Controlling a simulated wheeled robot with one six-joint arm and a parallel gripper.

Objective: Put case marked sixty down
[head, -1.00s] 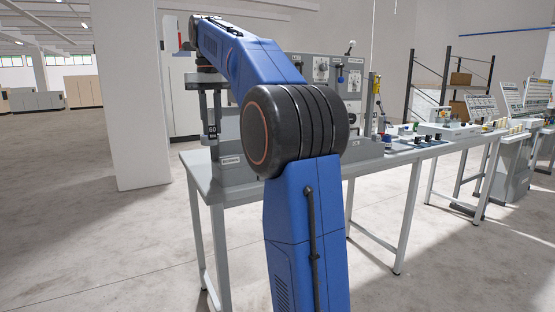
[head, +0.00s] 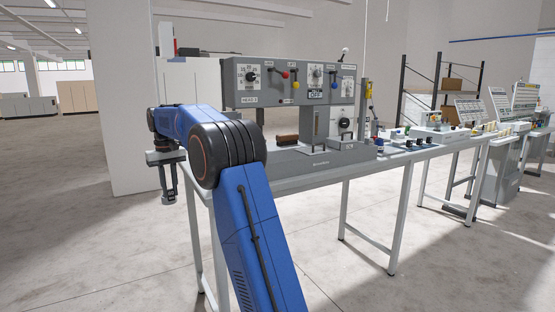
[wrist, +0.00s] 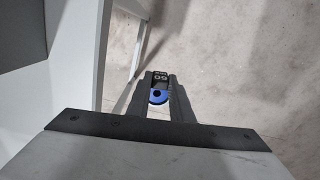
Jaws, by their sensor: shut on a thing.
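The case marked sixty (wrist: 159,92) shows in the wrist view as a small dark piece with a "60" label and a round blue part. My gripper (wrist: 160,84) is shut on it, with one finger on each side. In the head view my gripper (head: 168,199) points down beyond the left end of the grey workbench (head: 215,188). The case cannot be clearly made out there. In the wrist view, bare floor lies below the case, and the case touches no surface that I can see.
On the workbench stands a grey control panel (head: 290,82) with dials and coloured levers. A brown block (head: 288,138) sits on the grey machine base (head: 312,163). A bench leg (wrist: 102,55) is left of the case in the wrist view. The floor at left is free.

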